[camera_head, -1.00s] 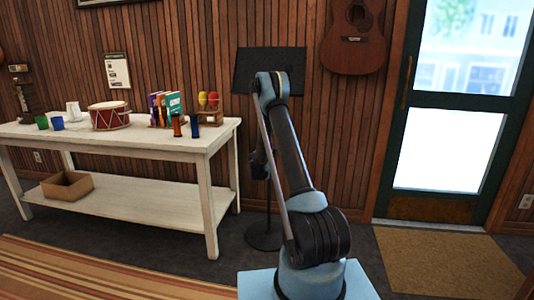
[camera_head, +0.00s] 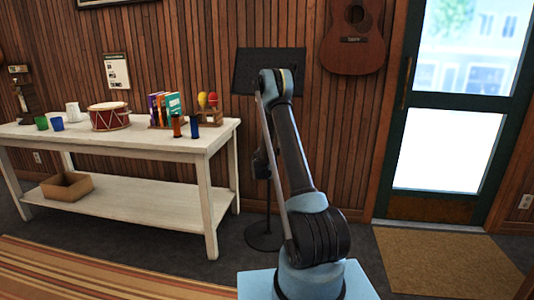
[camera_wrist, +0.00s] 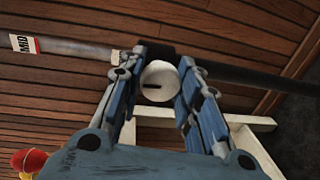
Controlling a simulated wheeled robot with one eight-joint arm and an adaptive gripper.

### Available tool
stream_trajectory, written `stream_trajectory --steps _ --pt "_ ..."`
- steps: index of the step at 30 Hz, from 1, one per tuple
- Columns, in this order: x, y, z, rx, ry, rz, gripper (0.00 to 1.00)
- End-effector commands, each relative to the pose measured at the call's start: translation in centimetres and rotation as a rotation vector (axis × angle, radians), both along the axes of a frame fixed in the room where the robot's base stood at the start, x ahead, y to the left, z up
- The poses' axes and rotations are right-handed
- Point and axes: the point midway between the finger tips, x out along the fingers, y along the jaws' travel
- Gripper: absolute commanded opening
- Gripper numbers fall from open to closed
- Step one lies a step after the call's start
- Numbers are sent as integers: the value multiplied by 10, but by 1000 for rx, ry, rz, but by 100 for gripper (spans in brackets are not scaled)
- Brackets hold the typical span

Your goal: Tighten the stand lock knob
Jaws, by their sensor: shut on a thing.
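The stand lock knob (camera_wrist: 158,80) is a round white knob with a dark slot, seen close in the wrist view. My gripper (camera_wrist: 158,88) is shut on it, with one blue finger on each side. The knob sits at a black collar (camera_wrist: 150,53) on the stand's pole. A "MID" label (camera_wrist: 25,45) is on the pale pole section at the left. In the head view, the black music stand (camera_head: 252,72) stands upright against the wood wall on a round base (camera_head: 264,236). My arm hides part of its pole, and the knob is hidden there.
A white table (camera_head: 190,142) at the left holds a drum (camera_head: 109,117), books, cups and maracas, with a cardboard box (camera_head: 67,186) on its lower shelf. A guitar (camera_head: 353,40) hangs on the wall. A glass door (camera_head: 448,110) and mat (camera_head: 440,262) are at the right.

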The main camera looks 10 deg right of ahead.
Motion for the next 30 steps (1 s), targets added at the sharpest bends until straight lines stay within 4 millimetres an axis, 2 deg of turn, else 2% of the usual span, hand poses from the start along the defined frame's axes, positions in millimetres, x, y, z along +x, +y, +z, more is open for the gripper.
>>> stream_trajectory --steps 19,20,21,22,30 --pt "-1 1 -2 46 -13 0 7" --pt "-1 1 -2 46 -13 0 38" --pt "-1 1 -2 45 -14 0 47" --pt "-1 1 -2 46 -14 1 52" --pt "0 1 -1 43 -14 1 52"
